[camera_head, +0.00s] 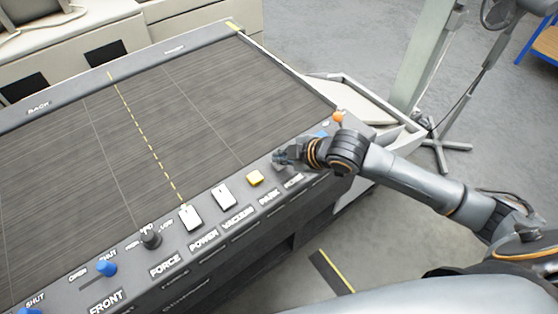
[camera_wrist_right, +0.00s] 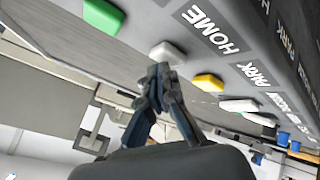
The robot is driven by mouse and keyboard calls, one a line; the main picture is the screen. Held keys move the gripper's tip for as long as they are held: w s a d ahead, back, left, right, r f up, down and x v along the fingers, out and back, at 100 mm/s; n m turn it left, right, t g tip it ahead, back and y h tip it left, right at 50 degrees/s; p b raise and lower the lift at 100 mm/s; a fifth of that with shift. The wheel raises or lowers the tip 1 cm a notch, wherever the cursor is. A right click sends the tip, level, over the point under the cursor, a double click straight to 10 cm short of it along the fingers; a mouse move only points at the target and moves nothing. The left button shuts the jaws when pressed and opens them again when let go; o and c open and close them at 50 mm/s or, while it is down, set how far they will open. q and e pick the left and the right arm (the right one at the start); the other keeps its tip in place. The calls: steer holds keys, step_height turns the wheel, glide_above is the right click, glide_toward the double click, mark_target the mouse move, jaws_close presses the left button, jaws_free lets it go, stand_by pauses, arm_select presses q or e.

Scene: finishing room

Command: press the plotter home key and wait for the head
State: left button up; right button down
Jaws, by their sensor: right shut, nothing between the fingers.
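The plotter (camera_head: 150,120) has a dark flat bed and a grey front panel with labelled keys. In the right wrist view, the home key (camera_wrist_right: 167,53) is a pale white key beside the HOME label (camera_wrist_right: 211,29). My right gripper (camera_head: 279,158) is shut and empty over the panel by the HOME label. In the right wrist view its fingertips (camera_wrist_right: 160,69) overlap the near edge of the home key; I cannot tell whether they touch it. In the head view the gripper hides the key. No plotter head is clearly visible. My left gripper is not in view.
A yellow park key (camera_head: 255,178) sits left of the gripper, then white vacuum (camera_head: 223,196) and power (camera_head: 190,217) keys. A black knob (camera_head: 150,239) and blue knob (camera_head: 106,268) stick up further left.

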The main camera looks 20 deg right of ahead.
steer(key=shift+f, duration=0.35)
stand_by(0.3)
steer(key=shift+r, duration=0.1)
steer(key=shift+r+p, duration=0.9)
steer(key=shift+p, duration=0.2)
